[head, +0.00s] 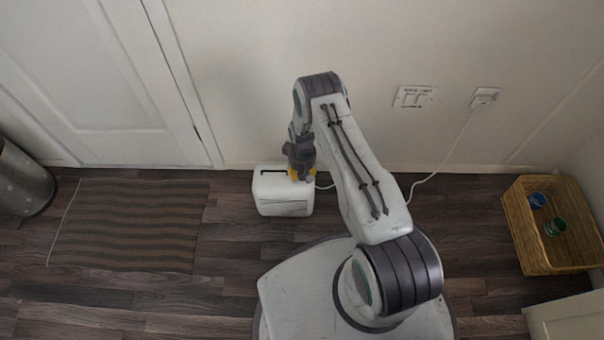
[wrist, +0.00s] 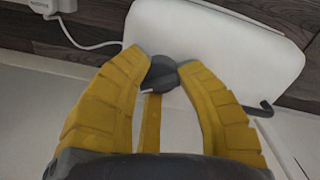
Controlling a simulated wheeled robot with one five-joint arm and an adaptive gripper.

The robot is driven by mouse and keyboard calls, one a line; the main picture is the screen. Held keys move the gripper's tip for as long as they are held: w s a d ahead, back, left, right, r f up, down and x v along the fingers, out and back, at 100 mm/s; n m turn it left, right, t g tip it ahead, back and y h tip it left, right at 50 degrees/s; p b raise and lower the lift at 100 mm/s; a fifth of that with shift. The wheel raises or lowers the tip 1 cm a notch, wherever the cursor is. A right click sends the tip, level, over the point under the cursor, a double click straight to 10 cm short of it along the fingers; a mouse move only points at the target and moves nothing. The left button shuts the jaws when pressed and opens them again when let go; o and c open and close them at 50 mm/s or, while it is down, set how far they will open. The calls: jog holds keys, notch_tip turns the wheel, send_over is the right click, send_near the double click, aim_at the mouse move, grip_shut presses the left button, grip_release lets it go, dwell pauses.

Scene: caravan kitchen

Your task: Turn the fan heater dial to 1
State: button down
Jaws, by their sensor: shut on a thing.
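The fan heater (head: 284,205) is a white box on the floor against the wall, just left of my base in the head view. Its white top fills the upper middle of the wrist view (wrist: 235,45). The dial (wrist: 162,72) is a dark grey round knob on it, between my yellow fingertips. My gripper (wrist: 163,68) is shut on the dial, one finger on each side. In the head view my gripper (head: 300,175) points down at the heater's top right and covers the dial. The dial's markings are not readable.
A white cable runs from the wall plug (head: 485,97) down to the floor. A wicker basket (head: 545,258) with cans stands at the right. A striped mat (head: 130,225) lies at the left, near a metal bin (head: 22,180). The wall is close behind the heater.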

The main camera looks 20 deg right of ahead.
jog(key=shift+f, duration=0.1)
jog(key=c, duration=0.8)
grip_release()
jog(key=shift+r, duration=0.2)
notch_tip(320, 180, up, 12)
jog(key=shift+f, duration=0.15)
